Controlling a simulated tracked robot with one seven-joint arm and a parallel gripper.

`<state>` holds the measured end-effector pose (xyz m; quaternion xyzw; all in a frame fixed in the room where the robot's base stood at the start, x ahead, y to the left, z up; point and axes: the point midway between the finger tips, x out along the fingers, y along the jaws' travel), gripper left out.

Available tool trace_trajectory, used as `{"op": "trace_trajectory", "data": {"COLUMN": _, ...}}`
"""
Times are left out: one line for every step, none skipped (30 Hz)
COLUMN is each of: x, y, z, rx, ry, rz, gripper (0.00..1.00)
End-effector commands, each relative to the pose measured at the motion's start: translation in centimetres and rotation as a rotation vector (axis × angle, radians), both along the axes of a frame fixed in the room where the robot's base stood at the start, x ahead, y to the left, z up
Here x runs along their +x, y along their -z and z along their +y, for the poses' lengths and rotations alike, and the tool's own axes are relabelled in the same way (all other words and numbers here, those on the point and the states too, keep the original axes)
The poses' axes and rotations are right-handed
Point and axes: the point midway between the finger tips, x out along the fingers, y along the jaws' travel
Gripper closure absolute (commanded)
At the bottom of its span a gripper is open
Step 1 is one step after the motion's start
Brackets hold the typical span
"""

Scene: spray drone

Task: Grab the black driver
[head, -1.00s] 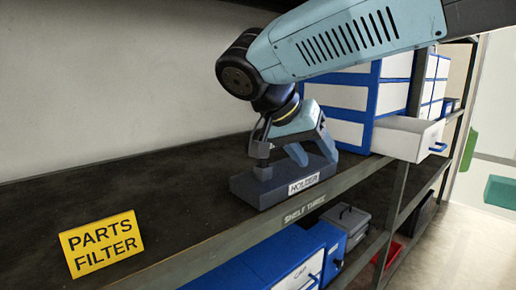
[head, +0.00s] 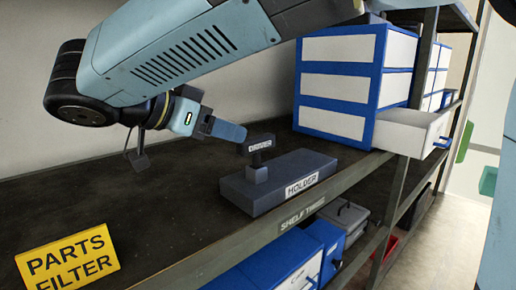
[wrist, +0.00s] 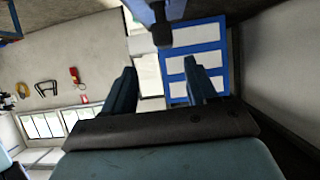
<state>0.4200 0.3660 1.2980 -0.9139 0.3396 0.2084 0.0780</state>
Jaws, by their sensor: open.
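The black driver (head: 260,148) stands upright in the grey holder (head: 303,180), with a "DRIVER" label on its wide top. My gripper (head: 242,137) is just left of the driver, roughly level, with its fingers pointing right towards it. In the wrist view my two fingers (wrist: 160,66) are spread apart with nothing between them. A dark post, seemingly the driver (wrist: 162,36), shows at the top, beyond the fingertips and between their lines. Whether a fingertip touches it in the head view I cannot tell.
White-fronted blue drawers (head: 340,80) stand at the back right, with one drawer (head: 412,131) pulled out. A yellow "PARTS FILTER" sign (head: 67,258) stands at the left front. The shelf (head: 150,205) is bare between sign and holder. Blue bins (head: 290,262) sit below.

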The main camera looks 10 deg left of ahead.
Motion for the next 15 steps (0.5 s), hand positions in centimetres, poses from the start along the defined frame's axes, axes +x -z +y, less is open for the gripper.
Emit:
{"op": "trace_trajectory", "data": {"x": 0.5, "y": 0.4, "z": -0.5, "rx": 0.000, "ry": -0.001, "rz": 0.000, "gripper": 0.43}}
{"op": "trace_trajectory", "data": {"x": 0.9, "y": 0.6, "z": -0.8, "rx": -0.001, "ry": -0.002, "rz": 0.001, "gripper": 0.43}}
{"op": "trace_trajectory", "data": {"x": 1.3, "y": 0.9, "z": -1.2, "rx": 0.000, "ry": -0.003, "rz": 0.001, "gripper": 0.43}}
{"op": "trace_trajectory", "data": {"x": 1.6, "y": 1.1, "z": -1.4, "rx": 0.000, "ry": -0.004, "rz": 0.002, "gripper": 0.43}}
{"op": "trace_trajectory", "data": {"x": 1.9, "y": 1.3, "z": -1.6, "rx": 0.000, "ry": -0.004, "rz": 0.002, "gripper": 0.43}}
{"op": "trace_trajectory", "data": {"x": 2.3, "y": 1.6, "z": -1.9, "rx": -0.001, "ry": -0.005, "rz": 0.002, "gripper": 0.43}}
{"op": "trace_trajectory", "data": {"x": 2.5, "y": 1.7, "z": -2.1, "rx": -0.001, "ry": -0.005, "rz": 0.002, "gripper": 0.43}}
{"op": "trace_trajectory", "data": {"x": 2.7, "y": 1.8, "z": -2.3, "rx": -0.001, "ry": -0.005, "rz": 0.002, "gripper": 0.43}}
{"op": "trace_trajectory", "data": {"x": 2.9, "y": 2.0, "z": -2.4, "rx": 0.000, "ry": -0.006, "rz": 0.002, "gripper": 0.43}}
{"op": "trace_trajectory", "data": {"x": 3.0, "y": 2.1, "z": -2.5, "rx": 0.000, "ry": -0.007, "rz": 0.001, "gripper": 0.43}}
{"op": "trace_trajectory", "data": {"x": 3.1, "y": 2.1, "z": -2.6, "rx": 0.000, "ry": -0.007, "rz": 0.001, "gripper": 0.43}}
{"op": "trace_trajectory", "data": {"x": 3.2, "y": 2.2, "z": -2.7, "rx": 0.000, "ry": -0.007, "rz": 0.001, "gripper": 0.43}}
{"op": "trace_trajectory", "data": {"x": 3.3, "y": 2.2, "z": -2.7, "rx": 0.000, "ry": -0.007, "rz": 0.001, "gripper": 0.43}}
{"op": "trace_trajectory", "data": {"x": 3.4, "y": 2.3, "z": -2.8, "rx": 0.000, "ry": -0.006, "rz": 0.002, "gripper": 0.43}}
{"op": "trace_trajectory", "data": {"x": 3.7, "y": 2.4, "z": -2.9, "rx": -0.001, "ry": -0.005, "rz": 0.002, "gripper": 0.43}}
